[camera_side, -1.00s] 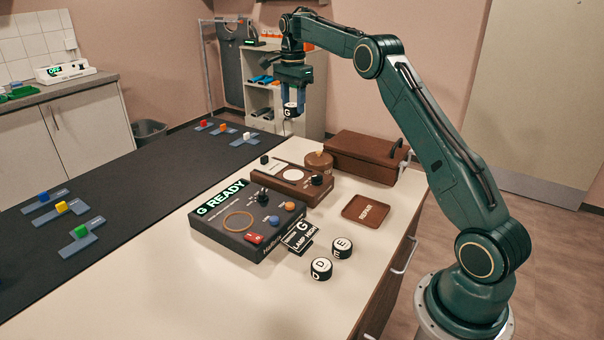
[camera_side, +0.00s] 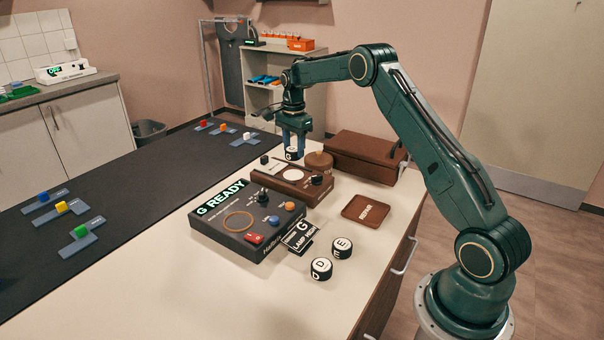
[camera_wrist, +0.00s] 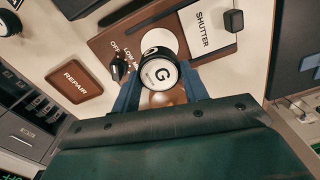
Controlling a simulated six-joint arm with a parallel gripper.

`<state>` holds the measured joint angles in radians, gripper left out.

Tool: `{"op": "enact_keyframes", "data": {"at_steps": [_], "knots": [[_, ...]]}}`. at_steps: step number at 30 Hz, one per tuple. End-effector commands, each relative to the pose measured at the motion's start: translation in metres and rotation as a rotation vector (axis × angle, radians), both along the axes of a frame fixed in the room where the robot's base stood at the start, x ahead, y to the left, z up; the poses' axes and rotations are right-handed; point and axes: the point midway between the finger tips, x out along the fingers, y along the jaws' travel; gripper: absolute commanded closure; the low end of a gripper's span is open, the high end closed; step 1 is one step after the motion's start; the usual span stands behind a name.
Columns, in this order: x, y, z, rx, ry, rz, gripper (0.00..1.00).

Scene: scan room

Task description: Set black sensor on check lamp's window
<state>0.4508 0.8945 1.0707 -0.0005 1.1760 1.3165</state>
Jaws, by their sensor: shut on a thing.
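My gripper (camera_side: 293,143) is shut on a black sensor (camera_side: 292,154) with a white top lettered G. The lamp's round white window (camera_side: 293,175) shows below the sensor in the side view, uncovered. In the wrist view the sensor (camera_wrist: 158,74) sits between my fingers and overlaps part of the window (camera_wrist: 167,38). The lamp's black knob (camera_wrist: 118,69) is beside OFF, LOW markings; its exact setting is unclear. A gap to the lamp shows.
A black tester (camera_side: 235,243) reading G READY stands in front of the lamp. Sensors D (camera_side: 321,268) and E (camera_side: 342,248) and a card (camera_side: 299,237) lie nearby.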

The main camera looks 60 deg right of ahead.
Motion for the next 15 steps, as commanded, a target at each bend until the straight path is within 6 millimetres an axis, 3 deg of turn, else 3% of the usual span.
{"op": "enact_keyframes", "data": {"at_steps": [8,15], "knots": [[0.0,0.0,-0.005,0.0,0.0,0.0,0.81],[-0.001,0.0,-0.032,0.002,0.003,0.0,0.81]]}}
